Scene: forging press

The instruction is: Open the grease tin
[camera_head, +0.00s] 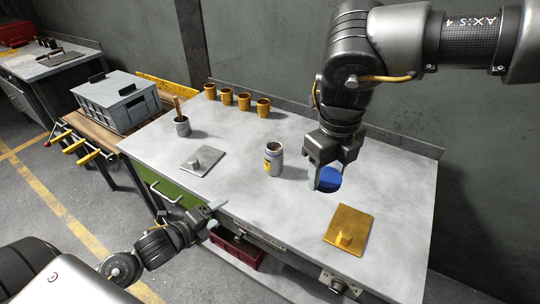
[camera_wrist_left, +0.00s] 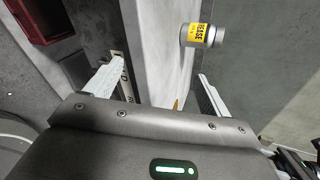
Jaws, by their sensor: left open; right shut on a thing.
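The grease tin (camera_head: 273,158) stands upright near the middle of the table, a grey can with a yellow label. Its top is uncovered and shows a dark brown inside. It also appears in the left wrist view (camera_wrist_left: 203,35), beyond my open fingers. A blue round lid (camera_head: 329,181) is off the tin, to its right. My right gripper (camera_head: 328,172) is shut on the lid, seemingly just above the table. My left gripper (camera_head: 207,218) is open and empty by the table's front edge, apart from the tin; its fingers also show in the left wrist view (camera_wrist_left: 158,88).
A grey plate with a knob (camera_head: 203,161) lies left of the tin, and a yellow plate with a knob (camera_head: 349,230) lies at front right. Several yellow cups (camera_head: 243,102) line the back. A grey cup (camera_head: 182,127) holds a brown handle. The table (camera_head: 235,170) is clear around the tin.

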